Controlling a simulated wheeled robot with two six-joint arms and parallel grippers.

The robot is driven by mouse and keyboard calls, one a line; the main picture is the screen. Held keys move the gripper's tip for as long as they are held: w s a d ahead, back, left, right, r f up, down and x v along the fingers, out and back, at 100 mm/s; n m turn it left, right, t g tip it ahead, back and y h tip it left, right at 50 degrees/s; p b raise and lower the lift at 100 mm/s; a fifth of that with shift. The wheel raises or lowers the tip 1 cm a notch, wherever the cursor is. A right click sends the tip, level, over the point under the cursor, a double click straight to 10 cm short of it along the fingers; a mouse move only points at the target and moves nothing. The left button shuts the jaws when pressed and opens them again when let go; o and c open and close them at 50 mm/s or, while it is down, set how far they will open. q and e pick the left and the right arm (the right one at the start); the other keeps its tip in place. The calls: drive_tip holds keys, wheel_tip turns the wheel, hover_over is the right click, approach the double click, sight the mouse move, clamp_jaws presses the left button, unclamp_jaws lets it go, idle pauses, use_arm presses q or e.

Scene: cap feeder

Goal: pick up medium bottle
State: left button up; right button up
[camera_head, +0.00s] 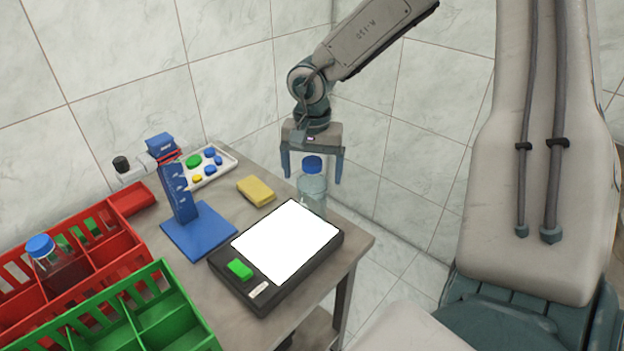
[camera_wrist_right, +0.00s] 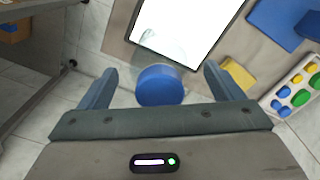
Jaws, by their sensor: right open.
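A clear bottle (camera_head: 313,190) with a blue cap stands upright at the back edge of the table, just behind the light pad. My right gripper (camera_head: 313,178) is open above and around it, with one finger on each side of the bottle's upper part. In the right wrist view the blue cap (camera_wrist_right: 160,85) lies between the two fingers of the right gripper (camera_wrist_right: 160,78), with gaps on both sides. Another bottle with a blue cap (camera_head: 40,246) and dark contents stands in the red crate at the left. My left gripper is not in view.
The black-framed light pad (camera_head: 222,262) with a green button is in front of the bottle. A yellow block (camera_head: 256,191), a blue stand (camera_head: 198,232), a white cap tray (camera_head: 228,160), a red crate (camera_head: 133,246) and a green crate (camera_head: 172,290) occupy the table.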

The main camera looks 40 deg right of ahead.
drive_tip(key=shift+f, duration=0.6)
drive_tip(key=c, duration=1.7)
drive_tip(key=shift+r, duration=0.1)
clamp_jaws()
drive_tip(key=shift+r, duration=0.15)
